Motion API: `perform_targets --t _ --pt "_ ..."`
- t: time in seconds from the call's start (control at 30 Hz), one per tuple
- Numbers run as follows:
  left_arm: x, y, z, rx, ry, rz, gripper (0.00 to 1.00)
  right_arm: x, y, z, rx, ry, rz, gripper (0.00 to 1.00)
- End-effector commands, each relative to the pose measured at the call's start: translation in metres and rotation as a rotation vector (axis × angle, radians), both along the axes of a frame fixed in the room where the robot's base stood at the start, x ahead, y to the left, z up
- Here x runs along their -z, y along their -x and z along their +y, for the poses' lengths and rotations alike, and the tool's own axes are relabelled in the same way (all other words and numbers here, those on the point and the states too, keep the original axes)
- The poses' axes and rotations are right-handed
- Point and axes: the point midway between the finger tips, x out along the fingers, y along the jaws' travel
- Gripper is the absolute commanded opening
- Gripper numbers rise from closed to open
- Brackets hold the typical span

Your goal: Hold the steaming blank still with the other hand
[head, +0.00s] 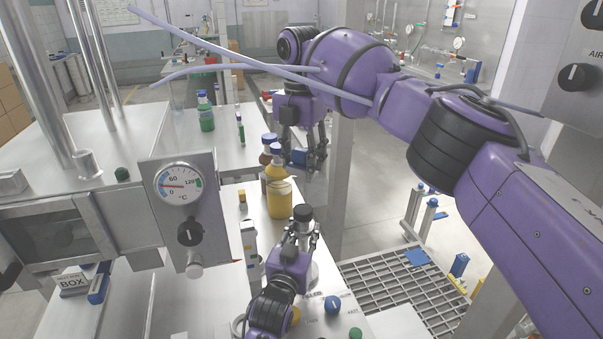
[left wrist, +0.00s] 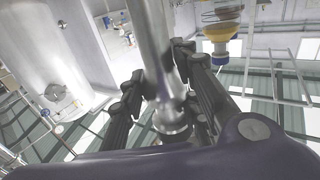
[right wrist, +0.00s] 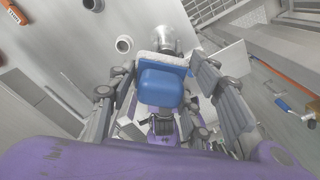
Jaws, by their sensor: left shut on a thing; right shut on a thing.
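The steaming blank appears to be the upright silver metal piece (left wrist: 155,45) between my left gripper's fingers in the left wrist view. In the head view its dark top (head: 303,214) rises above the left gripper (head: 303,237). My left gripper is shut around it from the near side. My right gripper (head: 307,165) is higher and farther back, shut on a blue block-like thing (right wrist: 162,87) with a whitish edge. The right gripper's fingers hide part of that blue thing (head: 298,157) in the head view. I cannot see steam.
A yellow-filled bottle (head: 279,200) and a brown bottle (head: 267,160) stand close behind the left gripper. A panel with a temperature dial (head: 179,184) is at the left. Blue and green knobs (head: 333,304) are at the bench front. A floor grating (head: 410,290) lies to the right.

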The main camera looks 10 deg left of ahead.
Motion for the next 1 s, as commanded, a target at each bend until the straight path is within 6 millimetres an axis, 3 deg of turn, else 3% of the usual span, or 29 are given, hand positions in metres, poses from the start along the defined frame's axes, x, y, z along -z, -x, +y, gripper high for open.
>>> perform_targets --t 0.23,1.0 --pt "0.004 0.0 0.002 -0.002 -0.003 0.008 0.0 -0.005 -0.001 0.0 0.0 -0.001 0.0 0.22" --pt "0.004 0.0 0.001 -0.002 -0.003 0.007 0.0 -0.067 0.0 0.001 0.0 -0.001 0.0 0.22"
